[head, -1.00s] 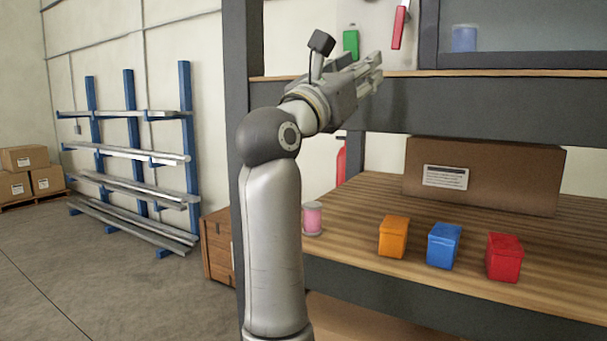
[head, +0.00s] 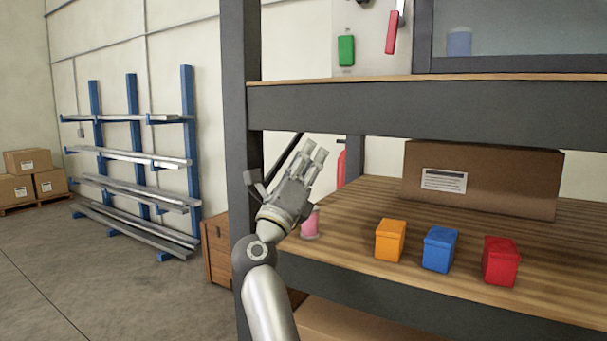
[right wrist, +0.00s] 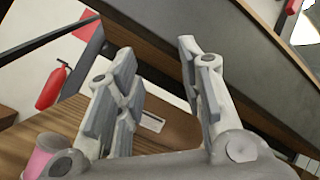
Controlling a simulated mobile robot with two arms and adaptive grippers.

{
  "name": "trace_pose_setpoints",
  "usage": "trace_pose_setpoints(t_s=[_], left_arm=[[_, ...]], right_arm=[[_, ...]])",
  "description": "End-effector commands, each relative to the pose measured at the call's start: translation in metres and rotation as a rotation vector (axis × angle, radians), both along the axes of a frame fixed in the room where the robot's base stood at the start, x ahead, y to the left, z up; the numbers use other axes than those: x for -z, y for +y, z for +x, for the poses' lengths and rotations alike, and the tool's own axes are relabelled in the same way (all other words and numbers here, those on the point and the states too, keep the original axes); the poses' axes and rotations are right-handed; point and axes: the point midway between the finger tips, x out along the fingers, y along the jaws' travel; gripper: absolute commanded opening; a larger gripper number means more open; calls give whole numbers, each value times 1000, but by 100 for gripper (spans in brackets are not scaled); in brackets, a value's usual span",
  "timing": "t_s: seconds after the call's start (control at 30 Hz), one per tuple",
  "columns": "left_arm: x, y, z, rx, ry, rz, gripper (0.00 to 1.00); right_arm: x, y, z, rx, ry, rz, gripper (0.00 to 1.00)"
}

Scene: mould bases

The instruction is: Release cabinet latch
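The cabinet (head: 421,40) stands on the upper shelf at the top right of the head view, with a dark frame and a glassy front. It is cut off by the picture edge, and I cannot make out its latch. My right gripper (head: 313,153) is below the upper shelf, left of the cabinet, near the shelf's left post, pointing up and slightly right. In the right wrist view the right gripper's fingers (right wrist: 157,50) stand apart with nothing between them. My left gripper is not in view.
The upper shelf (head: 330,107) overhangs the wooden lower shelf (head: 345,235).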

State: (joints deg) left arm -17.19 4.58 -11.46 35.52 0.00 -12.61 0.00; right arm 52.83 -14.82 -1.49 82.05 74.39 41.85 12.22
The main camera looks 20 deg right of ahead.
Motion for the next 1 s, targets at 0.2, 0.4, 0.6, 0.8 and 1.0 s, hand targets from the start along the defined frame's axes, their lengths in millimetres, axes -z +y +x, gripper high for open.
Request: trace_pose_setpoints(t_s=[0.2, 0.4, 0.6, 0.8, 1.0], left_arm=[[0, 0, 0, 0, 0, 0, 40], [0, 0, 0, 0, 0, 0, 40], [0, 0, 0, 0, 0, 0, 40], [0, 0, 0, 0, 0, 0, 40], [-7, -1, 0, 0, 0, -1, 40]], right_arm=[[22, 6, 12, 12, 59, -64, 36], [27, 8, 14, 14, 72, -79, 36], [27, 8, 14, 13, 71, -78, 33], [25, 8, 13, 14, 69, -82, 23], [-22, 28, -1, 47, 29, -249, 23]])
